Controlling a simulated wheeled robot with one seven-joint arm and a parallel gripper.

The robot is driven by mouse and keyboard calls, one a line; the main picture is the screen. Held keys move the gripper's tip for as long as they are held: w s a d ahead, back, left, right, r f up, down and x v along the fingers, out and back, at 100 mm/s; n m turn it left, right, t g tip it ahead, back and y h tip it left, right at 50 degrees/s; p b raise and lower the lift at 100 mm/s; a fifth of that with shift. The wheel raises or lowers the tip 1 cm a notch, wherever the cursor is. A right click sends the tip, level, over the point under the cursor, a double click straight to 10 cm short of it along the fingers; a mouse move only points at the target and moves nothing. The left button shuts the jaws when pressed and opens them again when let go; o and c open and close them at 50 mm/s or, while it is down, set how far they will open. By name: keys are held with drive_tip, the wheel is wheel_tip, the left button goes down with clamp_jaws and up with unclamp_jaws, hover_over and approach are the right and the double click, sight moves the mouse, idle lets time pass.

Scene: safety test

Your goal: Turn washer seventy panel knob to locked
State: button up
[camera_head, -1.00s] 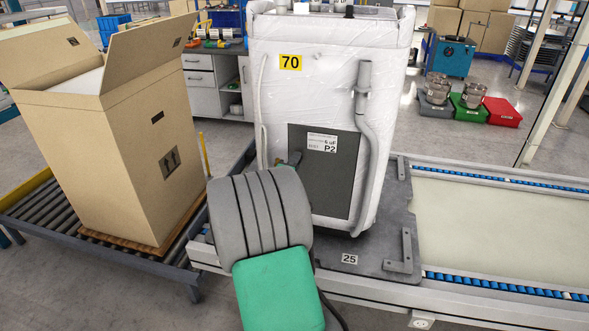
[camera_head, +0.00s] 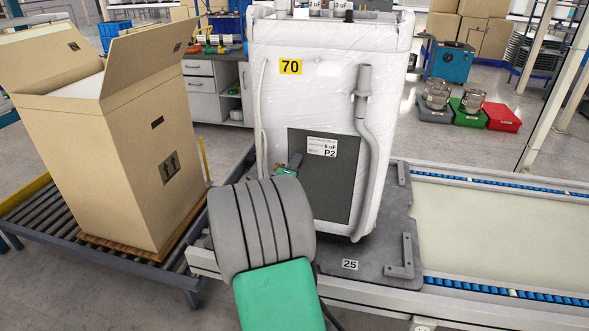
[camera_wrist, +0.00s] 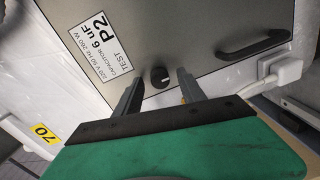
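The washer (camera_head: 322,95) marked 70 stands upright, wrapped in white film, with a dark grey panel (camera_head: 345,190) low on its front. The panel (camera_wrist: 200,35) fills much of the wrist view and bears a P2 capacitor label. Its small round black knob (camera_wrist: 160,77) has a light pointer mark. My gripper (camera_wrist: 157,90) is open, with one finger on each side of the knob in the picture. The knob appears just beyond the fingertips; no contact is clear. In the head view my arm hides the knob and most of the gripper.
A black handle (camera_wrist: 253,45) and a white plug (camera_wrist: 285,72) are on or beside the panel. A grey hose (camera_head: 365,130) hangs down the washer's right side. A large open carton (camera_head: 115,150) stands on rollers at left. The conveyor at right (camera_head: 500,225) is clear.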

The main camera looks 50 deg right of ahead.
drive_tip(key=shift+a, duration=0.1)
drive_tip(key=b+v, duration=0.1)
drive_tip(key=v, duration=0.6)
drive_tip(key=shift+s+a, duration=0.2)
drive_tip(key=shift+a, duration=0.1)
